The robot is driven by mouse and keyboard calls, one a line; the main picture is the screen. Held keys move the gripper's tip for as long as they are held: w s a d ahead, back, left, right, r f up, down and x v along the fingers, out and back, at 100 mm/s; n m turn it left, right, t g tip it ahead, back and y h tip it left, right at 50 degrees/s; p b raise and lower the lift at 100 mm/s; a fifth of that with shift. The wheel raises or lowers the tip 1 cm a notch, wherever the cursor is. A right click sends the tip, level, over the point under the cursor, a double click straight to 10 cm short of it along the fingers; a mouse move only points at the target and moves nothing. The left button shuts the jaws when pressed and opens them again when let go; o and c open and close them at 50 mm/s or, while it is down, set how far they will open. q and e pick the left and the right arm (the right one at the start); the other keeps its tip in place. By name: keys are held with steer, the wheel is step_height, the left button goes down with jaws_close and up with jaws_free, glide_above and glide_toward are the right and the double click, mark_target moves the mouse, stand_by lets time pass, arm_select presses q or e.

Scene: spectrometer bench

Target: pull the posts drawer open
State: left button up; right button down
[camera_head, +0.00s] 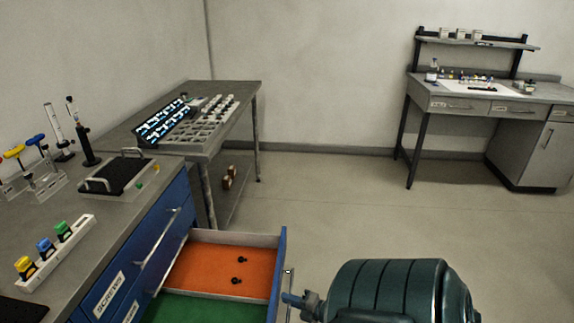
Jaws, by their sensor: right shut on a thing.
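An open blue drawer (284,250) sticks out from the blue cabinet below the bench at the left. Its inside has an orange section (205,270) and a green section (200,309). Two small dark pieces (238,281) lie on the orange part. My right gripper (291,300) is at the drawer's front and shut on its handle (290,279); my arm hides part of this spot. A closed drawer labelled SCREWS (109,296) sits above. My left gripper is not in view.
The bench top (100,215) holds a white rack (58,253) with coloured clips, a black-topped tray (118,175), and hex drivers (14,153). A side table (247,90) stands behind. A workbench (425,95) is at the far right. The floor between is clear.

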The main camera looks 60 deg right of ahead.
steer(key=c, duration=1.5)
jaws_free()
steer(key=s+r, duration=0.2)
steer(key=s, duration=0.8)
steer(key=shift+s+p, duration=0.3)
steer(key=shift+f, duration=0.1)
steer(key=s+a+f+m+g+h, duration=0.1)
steer(key=s+a+f+m+g, duration=0.15)
steer(key=f, duration=0.45)
steer(key=s+a+f+m+g, duration=0.2)
steer(key=f+m, duration=0.2)
steer(key=f, duration=0.2)
steer(key=s+a+f+m+g+h, duration=0.1)
steer(key=s+a+f+m+g, duration=0.15)
steer(key=f, duration=0.45)
steer(key=s+a+f+m+g, duration=0.3)
steer(key=a+f, duration=0.3)
steer(key=a, duration=0.3)
steer(key=s+a+f+m+g+y, duration=0.1)
steer(key=s+a+f+m+g, duration=0.3)
steer(key=a, duration=0.6)
step_height(320, 180, down, 3)
steer(key=shift+s+f+m+g, duration=0.1)
steer(key=shift+s+m+g, duration=0.25)
steer(key=shift+m, duration=0.85)
